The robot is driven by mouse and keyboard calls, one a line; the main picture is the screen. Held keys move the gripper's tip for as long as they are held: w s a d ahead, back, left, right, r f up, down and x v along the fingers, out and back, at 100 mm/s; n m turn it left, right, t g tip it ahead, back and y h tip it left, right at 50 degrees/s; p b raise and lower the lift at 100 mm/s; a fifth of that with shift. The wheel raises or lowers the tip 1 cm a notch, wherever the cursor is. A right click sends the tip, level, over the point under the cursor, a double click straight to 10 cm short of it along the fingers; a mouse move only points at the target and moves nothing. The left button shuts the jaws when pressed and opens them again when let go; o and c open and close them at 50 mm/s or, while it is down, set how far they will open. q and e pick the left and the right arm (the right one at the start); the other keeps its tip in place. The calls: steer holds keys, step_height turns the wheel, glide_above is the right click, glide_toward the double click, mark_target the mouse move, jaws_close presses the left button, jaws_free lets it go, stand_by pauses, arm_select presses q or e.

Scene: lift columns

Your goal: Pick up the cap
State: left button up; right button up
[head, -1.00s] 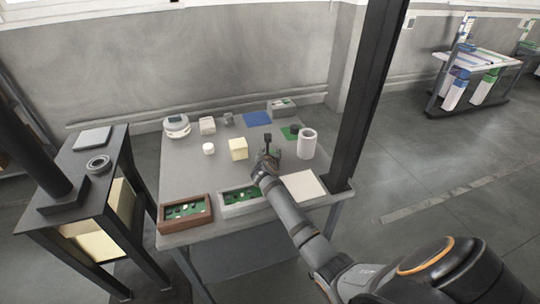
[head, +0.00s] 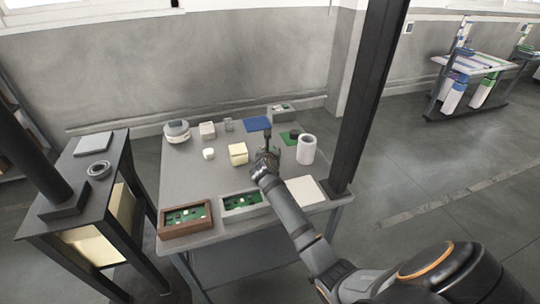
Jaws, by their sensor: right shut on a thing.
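My right gripper (head: 267,150) is over the middle of the grey table, to the right of a pale yellow block (head: 238,154). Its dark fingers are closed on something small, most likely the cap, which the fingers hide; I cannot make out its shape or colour. My right arm reaches in from the lower right. My left gripper is not in view.
A white cylinder (head: 306,149) stands close to the right of the gripper, with a small dark object (head: 294,134) on a green patch behind. Two trays with green boards (head: 185,216) (head: 242,202) line the front edge. A dark post (head: 367,95) rises at the right.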

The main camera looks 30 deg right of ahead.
steer(key=d+r+p+v, duration=0.1)
steer(key=d+r+v, duration=0.1)
steer(key=v, duration=1.3)
steer(key=shift+a+r, duration=0.15)
steer(key=shift+r, duration=0.4)
steer(key=shift+s, duration=0.1)
